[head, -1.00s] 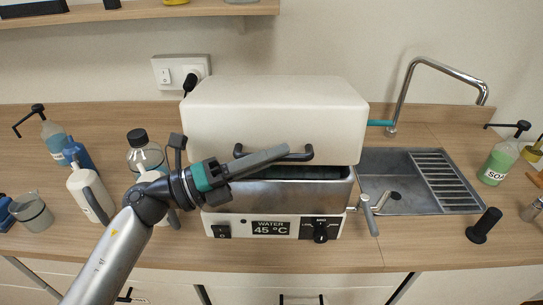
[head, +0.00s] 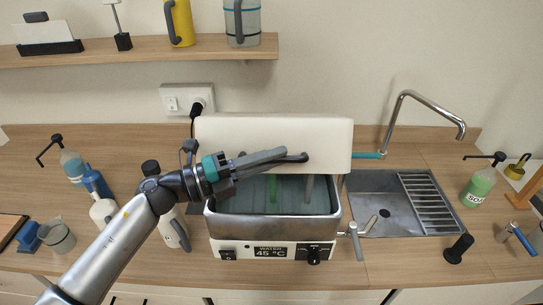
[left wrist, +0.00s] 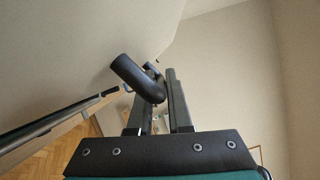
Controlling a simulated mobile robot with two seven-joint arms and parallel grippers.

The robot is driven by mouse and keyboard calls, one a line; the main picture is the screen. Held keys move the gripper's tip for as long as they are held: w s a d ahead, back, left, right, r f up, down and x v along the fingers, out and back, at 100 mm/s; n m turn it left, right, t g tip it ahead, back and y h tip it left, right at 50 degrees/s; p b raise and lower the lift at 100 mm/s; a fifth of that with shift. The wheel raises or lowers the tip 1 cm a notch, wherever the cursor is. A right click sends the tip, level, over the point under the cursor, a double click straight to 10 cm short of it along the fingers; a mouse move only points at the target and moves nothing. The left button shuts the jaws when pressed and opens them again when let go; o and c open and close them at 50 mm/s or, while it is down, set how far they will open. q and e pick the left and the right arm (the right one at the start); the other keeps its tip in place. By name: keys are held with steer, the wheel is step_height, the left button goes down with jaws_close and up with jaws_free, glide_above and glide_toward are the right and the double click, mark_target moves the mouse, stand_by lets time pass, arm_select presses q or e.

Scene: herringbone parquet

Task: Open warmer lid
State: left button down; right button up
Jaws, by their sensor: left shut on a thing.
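The warmer (head: 222,228) is a white and steel box on the counter with a dial, a switch and a display reading WATER 45 °C. Its white lid (head: 240,132) is tilted up, with the front edge well above the steel basin. Inside the basin a green item (head: 273,188) and a grey upright item (head: 309,188) show. My left gripper (head: 284,156) is shut on the lid's black handle (head: 299,158), which also shows between the fingers in the left wrist view (left wrist: 137,79). My right gripper is not in view.
Bottles (head: 102,211) and a beaker (head: 57,236) stand left of the warmer near my left arm. A sink (head: 378,207) with a faucet (head: 392,118) lies to the right. A shelf (head: 130,52) with jugs hangs above on the wall.

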arm_select(q)
steer(key=shift+w+r, duration=0.1)
steer(key=shift+r, duration=0.05)
stand_by(0.3)
steer(key=c, duration=0.8)
jaws_free()
steer(key=shift+c, duration=0.2)
steer(key=b+v, duration=0.4)
steer(key=v, duration=1.1)
steer(key=shift+a, duration=0.15)
